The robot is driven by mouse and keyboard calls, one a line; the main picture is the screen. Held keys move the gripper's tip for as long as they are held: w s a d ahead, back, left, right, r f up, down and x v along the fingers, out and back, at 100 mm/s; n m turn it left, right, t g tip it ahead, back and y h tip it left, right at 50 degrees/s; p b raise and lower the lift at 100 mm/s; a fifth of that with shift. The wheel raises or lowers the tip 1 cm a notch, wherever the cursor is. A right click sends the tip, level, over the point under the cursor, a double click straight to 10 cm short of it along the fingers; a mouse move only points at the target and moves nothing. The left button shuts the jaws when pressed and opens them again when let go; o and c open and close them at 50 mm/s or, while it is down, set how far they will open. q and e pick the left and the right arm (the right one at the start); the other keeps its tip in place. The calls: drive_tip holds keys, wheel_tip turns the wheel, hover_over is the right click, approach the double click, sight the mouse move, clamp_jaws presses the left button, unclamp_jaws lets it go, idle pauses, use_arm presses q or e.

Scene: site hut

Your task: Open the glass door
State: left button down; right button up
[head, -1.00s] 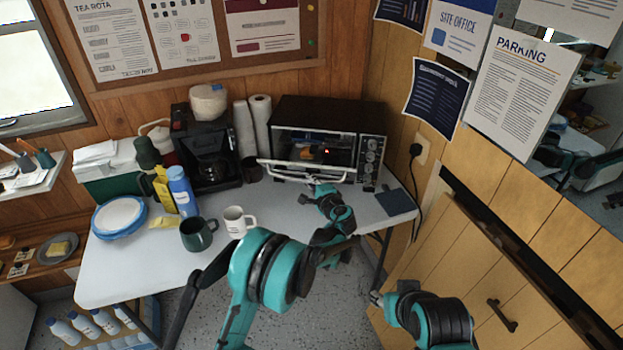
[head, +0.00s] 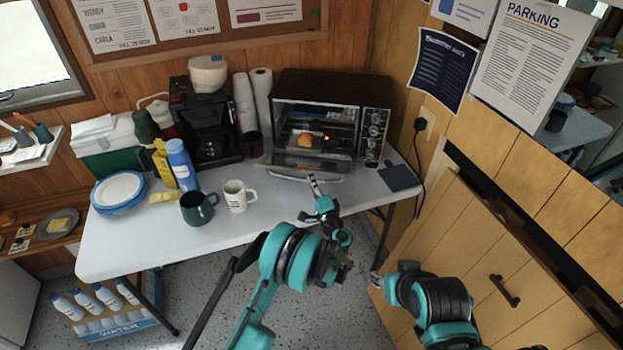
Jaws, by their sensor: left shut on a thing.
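The toaster oven (head: 330,85) stands at the back right of the table. Its glass door (head: 305,163) is hinged at the bottom and tipped far down towards me. The inside shows, with a rack and an orange-brown food item (head: 304,139). The door's handle (head: 285,177) runs along its front edge. My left gripper (head: 314,182) is shut on the handle, near its middle. My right gripper (head: 377,282) is low on the right, in front of the wooden cupboard, apart from the oven. Its fingers are too small to read.
A white mug (head: 237,197) and a dark green mug (head: 197,208) stand on the table (head: 150,245) left of my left arm. A dark mat (head: 400,177) lies right of the oven. A coffee maker (head: 208,130) and paper rolls stand to its left.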

use_arm(q)
drive_tip(key=shift+s, duration=0.1)
drive_tip(key=c, duration=1.5)
unclamp_jaws()
drive_tip(key=shift+s+a+r, duration=0.1)
drive_tip(key=shift+s+r, duration=0.05)
drive_tip(key=v, duration=1.2)
